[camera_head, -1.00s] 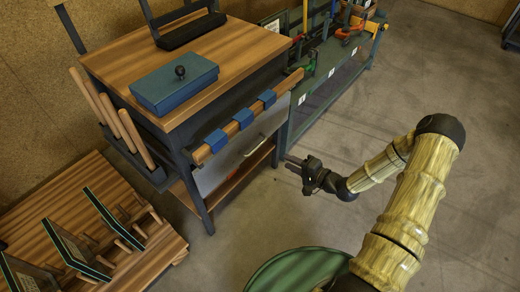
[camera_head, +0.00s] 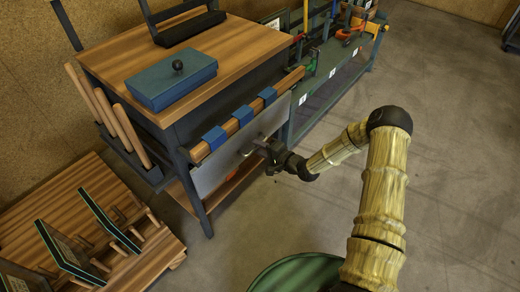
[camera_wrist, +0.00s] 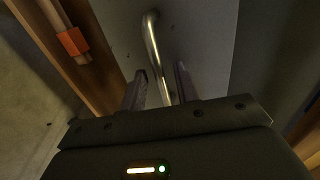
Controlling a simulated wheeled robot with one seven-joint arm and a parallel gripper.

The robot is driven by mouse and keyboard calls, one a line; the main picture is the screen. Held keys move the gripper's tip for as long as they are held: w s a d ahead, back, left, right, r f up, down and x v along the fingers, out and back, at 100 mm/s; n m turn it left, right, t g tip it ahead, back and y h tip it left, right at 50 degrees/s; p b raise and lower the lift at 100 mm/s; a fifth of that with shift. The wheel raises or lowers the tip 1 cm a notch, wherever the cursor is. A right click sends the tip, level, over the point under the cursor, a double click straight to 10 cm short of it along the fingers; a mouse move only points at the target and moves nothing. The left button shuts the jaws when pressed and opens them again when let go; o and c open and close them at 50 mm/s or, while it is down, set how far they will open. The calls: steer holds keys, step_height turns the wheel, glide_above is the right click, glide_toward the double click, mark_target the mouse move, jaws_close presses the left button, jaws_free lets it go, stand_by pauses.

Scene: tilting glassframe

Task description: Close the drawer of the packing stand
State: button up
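The packing stand (camera_head: 125,62) has a wooden top and dark legs. Its grey drawer front (camera_head: 212,172) is below the front wooden rail, with a metal bar handle (camera_head: 246,149). I cannot tell how far the drawer stands out. My gripper (camera_head: 262,147) is at the right part of the drawer front, close to the handle. In the wrist view, the open fingers (camera_wrist: 160,75) are on either side of the handle (camera_wrist: 152,40), which runs between them. I cannot tell whether either finger touches it.
A blue box (camera_head: 172,82) with a black knob sits on the stand's top. A wooden rail (camera_head: 250,112) with blue pads runs along the front edge. A wooden rack (camera_head: 160,262) with framed panels is at lower left. A green round surface (camera_head: 290,272) is below. Floor at right is clear.

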jaws_close()
steer(key=w+a, duration=0.2)
steer(key=a, duration=0.1)
steer(key=shift+w+r, duration=0.15)
steer(key=shift+w, duration=0.05)
jaws_free()
